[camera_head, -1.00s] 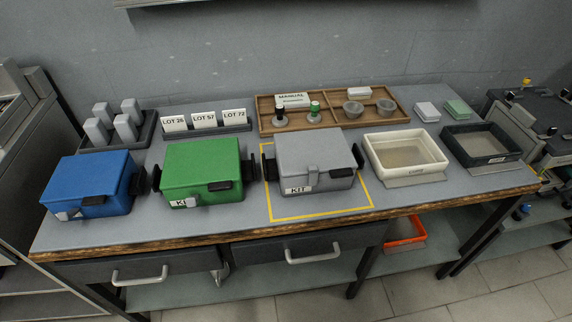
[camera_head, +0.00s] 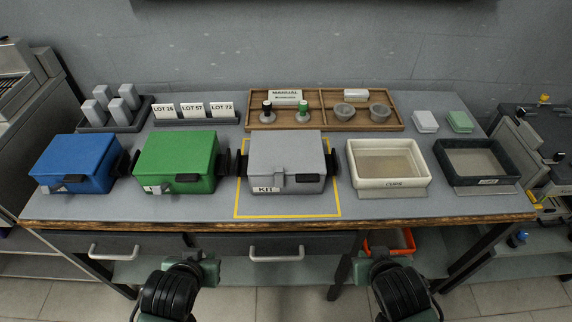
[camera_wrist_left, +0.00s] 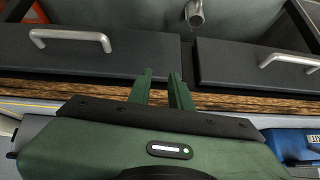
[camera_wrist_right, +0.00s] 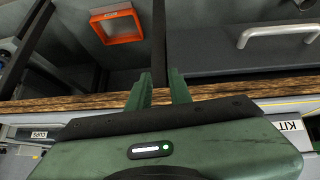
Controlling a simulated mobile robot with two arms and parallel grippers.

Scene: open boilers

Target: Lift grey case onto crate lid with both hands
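The grey case (camera_head: 285,155) with a KIT label stands closed on the workbench, inside a yellow outline, with a black handle on each side. It has a front latch. I cannot make out a crate lid in any view. My left gripper (camera_head: 193,262) is in front of the bench, below the top's front edge; its fingers are apart and empty in the left wrist view (camera_wrist_left: 161,74). My right gripper (camera_head: 376,258) is likewise in front of the bench, further right; its fingers are apart and empty in the right wrist view (camera_wrist_right: 159,74). Neither touches the case.
A green case (camera_head: 175,155) stands close left of the grey one, a blue case (camera_head: 75,160) beyond. A cream tray (camera_head: 388,184) and dark tray (camera_head: 476,180) are to the right. A wooden tray (camera_head: 325,93) lies behind. Drawer handles (camera_head: 277,257) protrude below the benchtop.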

